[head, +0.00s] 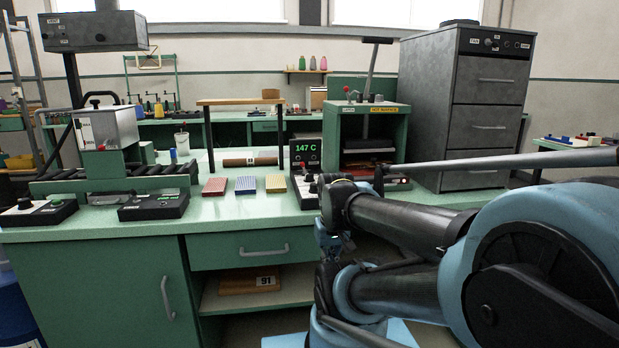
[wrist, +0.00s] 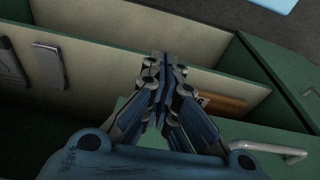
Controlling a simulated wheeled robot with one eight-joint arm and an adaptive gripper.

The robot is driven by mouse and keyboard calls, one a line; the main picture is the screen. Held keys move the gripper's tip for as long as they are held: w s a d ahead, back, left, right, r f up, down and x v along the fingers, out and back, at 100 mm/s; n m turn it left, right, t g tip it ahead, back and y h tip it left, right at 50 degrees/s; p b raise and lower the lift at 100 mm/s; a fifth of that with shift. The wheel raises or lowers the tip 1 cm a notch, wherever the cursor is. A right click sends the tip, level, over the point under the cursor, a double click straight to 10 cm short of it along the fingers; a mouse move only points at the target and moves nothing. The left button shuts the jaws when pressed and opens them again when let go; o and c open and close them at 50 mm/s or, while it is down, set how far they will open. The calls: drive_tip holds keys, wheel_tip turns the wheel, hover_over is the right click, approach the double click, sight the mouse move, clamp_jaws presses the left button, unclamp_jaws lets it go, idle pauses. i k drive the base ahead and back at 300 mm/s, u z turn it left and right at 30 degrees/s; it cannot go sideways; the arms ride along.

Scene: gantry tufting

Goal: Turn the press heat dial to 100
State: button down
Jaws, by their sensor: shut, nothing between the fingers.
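The green display (head: 305,152) beside the press reads 147 C. The press (head: 366,120) is a green-framed unit with a tall lever and a yellow hot-surface label. A dark control box (head: 307,188) sits below the display at the bench edge, with a small red part on it. My arm partly covers this area, and I cannot make out the heat dial or its pointer. My gripper (wrist: 162,68) is shut and empty in the wrist view, in front of the bench's open lower shelf, apart from the controls.
A drawer handle (wrist: 268,149) and a wooden block (wrist: 222,103) are close to my gripper. Red, blue and yellow blocks (head: 245,185) lie on the bench. Other control boxes (head: 153,206) stand at left. A grey drawer cabinet (head: 487,110) stands right of the press.

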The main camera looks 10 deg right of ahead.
sight(312, 190)
drive_tip(key=u, duration=0.85)
drive_tip(key=k, duration=1.7)
drive_tip(key=z, duration=0.85)
drive_tip(key=i, duration=1)
drive_tip(key=u, duration=0.05)
